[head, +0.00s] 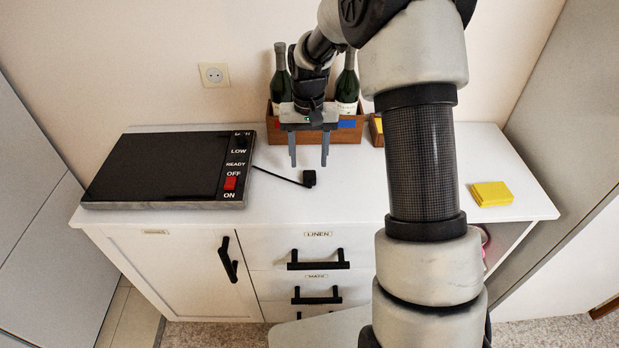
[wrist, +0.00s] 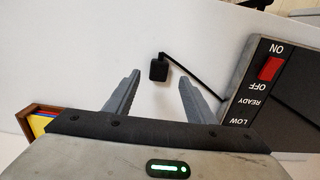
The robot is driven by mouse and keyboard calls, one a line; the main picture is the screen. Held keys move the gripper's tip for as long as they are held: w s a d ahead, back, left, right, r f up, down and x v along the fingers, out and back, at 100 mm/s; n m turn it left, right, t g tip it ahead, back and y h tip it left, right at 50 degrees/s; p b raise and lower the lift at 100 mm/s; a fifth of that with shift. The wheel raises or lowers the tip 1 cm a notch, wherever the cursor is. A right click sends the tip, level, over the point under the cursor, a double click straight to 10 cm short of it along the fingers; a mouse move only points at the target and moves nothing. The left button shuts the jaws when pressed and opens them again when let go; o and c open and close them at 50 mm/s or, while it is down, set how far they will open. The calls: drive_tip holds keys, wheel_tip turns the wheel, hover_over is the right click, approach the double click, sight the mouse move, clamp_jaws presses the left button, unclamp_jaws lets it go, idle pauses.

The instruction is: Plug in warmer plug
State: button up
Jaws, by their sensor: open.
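The warmer plug (head: 309,178) is a small black block lying on the white cabinet top, at the end of a thin black cord. The cord runs left to the black warmer (head: 160,168), which has a red switch (head: 230,183). My gripper (head: 308,164) is open and empty, pointing down behind and above the plug in the head view. In the wrist view the plug (wrist: 158,69) lies ahead of and between the open fingertips (wrist: 160,76), apart from both. The wall socket (head: 214,75) is on the wall behind the warmer, empty.
A wooden crate (head: 345,134) with dark bottles (head: 347,85) stands against the wall behind my gripper. The white top (head: 350,200) is bare around the plug.

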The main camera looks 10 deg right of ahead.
sight(309, 174)
wheel_tip(309, 174, down, 5)
drive_tip(key=shift+w+d+b, duration=0.1)
drive_tip(key=shift+w+b, duration=0.05)
drive_tip(key=shift+b, duration=0.15)
drive_tip(key=c, duration=1.1)
wheel_tip(309, 174, up, 10)
drive_tip(key=shift+r+p, duration=0.1)
drive_tip(key=shift+p, duration=0.55)
